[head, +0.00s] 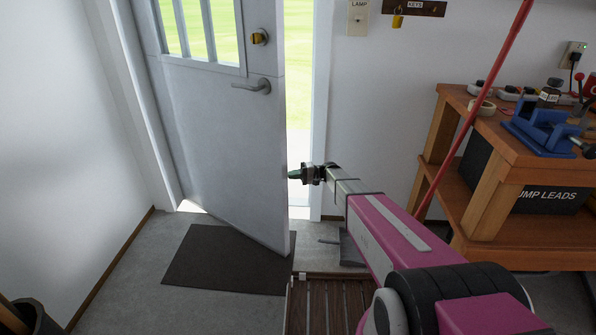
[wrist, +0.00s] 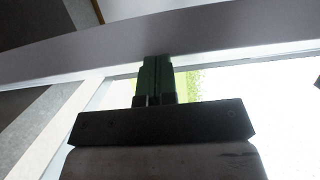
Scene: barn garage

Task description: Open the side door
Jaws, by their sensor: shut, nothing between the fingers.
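The side door (head: 215,130) is a pale grey door with window panes at the top, and it stands partly open, swung into the room. Its lever handle (head: 252,87) and a brass lock (head: 259,37) show near its free edge. My gripper (head: 294,174) is at the door's free edge, in the gap between door and frame, well below the handle. In the wrist view my gripper (wrist: 155,75) is shut and empty, with its fingertips against or very close to the door edge (wrist: 215,40). I cannot tell whether they touch.
A dark mat (head: 225,258) lies under the door. A slatted wooden surface (head: 325,305) is in front. A wooden workbench (head: 510,140) with tools stands at the right, with a red pole (head: 476,110) leaning before it. Grass shows outside through the gap.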

